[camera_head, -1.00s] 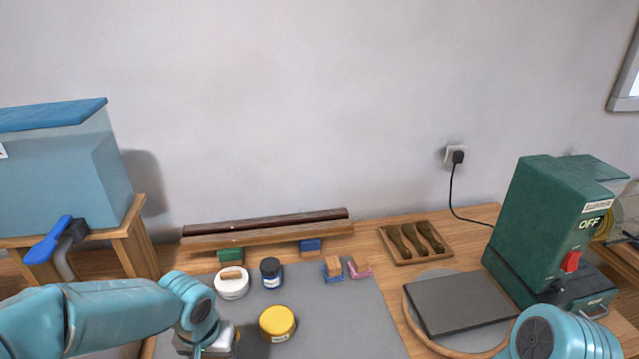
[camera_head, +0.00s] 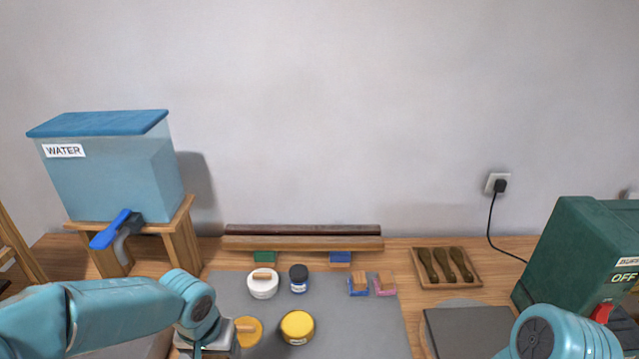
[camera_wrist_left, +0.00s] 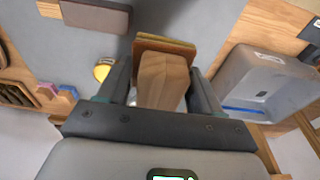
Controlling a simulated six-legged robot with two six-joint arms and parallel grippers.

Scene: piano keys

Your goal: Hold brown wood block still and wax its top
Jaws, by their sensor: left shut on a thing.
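My left gripper (camera_head: 208,347) is low at the left of the grey mat. In the left wrist view, the left gripper (camera_wrist_left: 163,85) is shut on a brown wood block (camera_wrist_left: 163,78) between its fingers. A wider layered slab, olive and brown (camera_wrist_left: 165,46), lies right beyond the block; I cannot tell whether they are joined. In the head view, a flat yellow round thing (camera_head: 251,338) with a small wooden piece (camera_head: 245,328) on it is beside the gripper. A yellow jar (camera_head: 297,327) stands to its right. My right arm shows at lower right; its gripper is out of frame.
A white round tin (camera_head: 263,286) and a dark blue jar (camera_head: 299,278) stand behind on the mat (camera_head: 365,325). Blue and pink wood-backed blocks (camera_head: 371,284) are further right. A water tank (camera_head: 110,175), brush tray (camera_head: 446,267) and green machine (camera_head: 570,255) surround it.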

